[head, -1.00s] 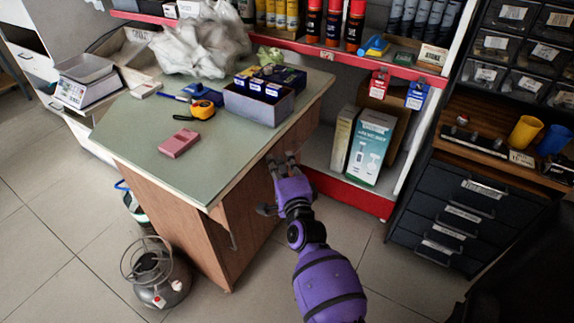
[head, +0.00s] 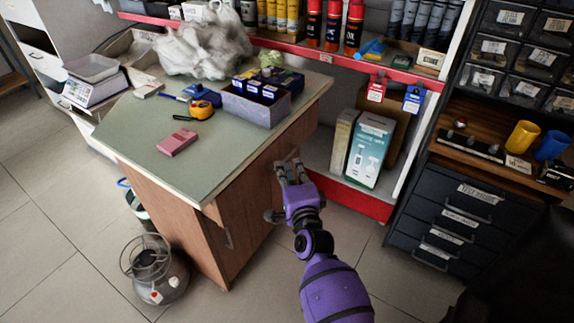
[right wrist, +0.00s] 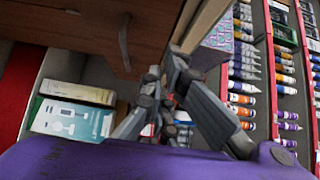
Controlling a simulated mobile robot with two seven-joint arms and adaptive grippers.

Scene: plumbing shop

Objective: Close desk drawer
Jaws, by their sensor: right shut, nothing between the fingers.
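The desk (head: 150,118) has a green top and a brown wooden front facing right in the head view. A handle (head: 228,238) shows low on that front. My right gripper (head: 290,164) is shut and empty, with its fingertips close against the front just under the top's edge. I cannot tell a drawer's outline or how far it stands out, as the gripper covers part of the front. In the right wrist view the fingers (right wrist: 165,78) are close to the wooden front (right wrist: 75,22), and a dark handle (right wrist: 123,45) shows on it. My left gripper is not in view.
A blue-grey box (head: 256,106), a tape measure (head: 201,108) and a pink block (head: 177,142) lie on the desk. A red-edged shelf with boxes (head: 370,150) stands close behind my gripper. A round metal heater-like object (head: 152,268) stands on the floor. Floor at front is clear.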

